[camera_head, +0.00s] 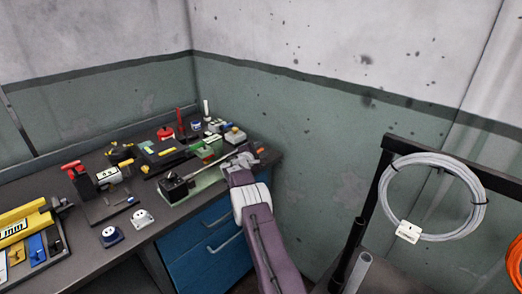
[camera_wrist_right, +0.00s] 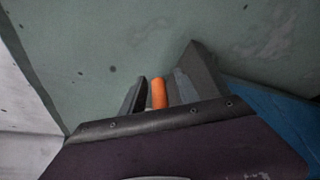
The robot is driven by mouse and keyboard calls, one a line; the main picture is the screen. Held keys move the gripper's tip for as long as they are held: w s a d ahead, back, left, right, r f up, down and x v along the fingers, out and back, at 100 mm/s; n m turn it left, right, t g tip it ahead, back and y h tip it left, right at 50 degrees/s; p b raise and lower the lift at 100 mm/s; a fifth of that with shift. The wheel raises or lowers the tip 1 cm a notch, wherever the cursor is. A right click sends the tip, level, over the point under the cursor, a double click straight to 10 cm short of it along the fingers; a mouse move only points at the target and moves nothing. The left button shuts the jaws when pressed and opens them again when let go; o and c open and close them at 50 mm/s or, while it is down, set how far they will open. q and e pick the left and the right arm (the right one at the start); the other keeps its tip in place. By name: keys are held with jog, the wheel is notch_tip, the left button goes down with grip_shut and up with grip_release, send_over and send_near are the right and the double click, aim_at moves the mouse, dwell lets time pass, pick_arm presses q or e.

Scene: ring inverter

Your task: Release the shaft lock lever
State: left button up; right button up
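The lever's machine seems to be the low device with a dark block and a long light bar on a pale green base (camera_head: 196,187), near the bench's right end. My right gripper (camera_head: 243,158) is at its right end, and its fingers are small and partly hidden there. In the right wrist view, an upright orange cylinder (camera_wrist_right: 159,93), perhaps the lever's handle, stands between the two dark fingers of my right gripper (camera_wrist_right: 160,90). Narrow gaps seem to show on both sides of it. The lever's pivot is hidden. My left gripper is not in view.
The dark bench (camera_head: 155,225) carries several tools and parts left of the machine, including a yellow tool (camera_head: 22,218) and a white socket (camera_head: 142,218). Blue drawers (camera_head: 205,240) lie beneath. A wall stands close behind. A white cable coil (camera_head: 383,195) hangs on a black rack at right.

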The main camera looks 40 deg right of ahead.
grip_shut()
dwell(0.3)
dwell(0.9)
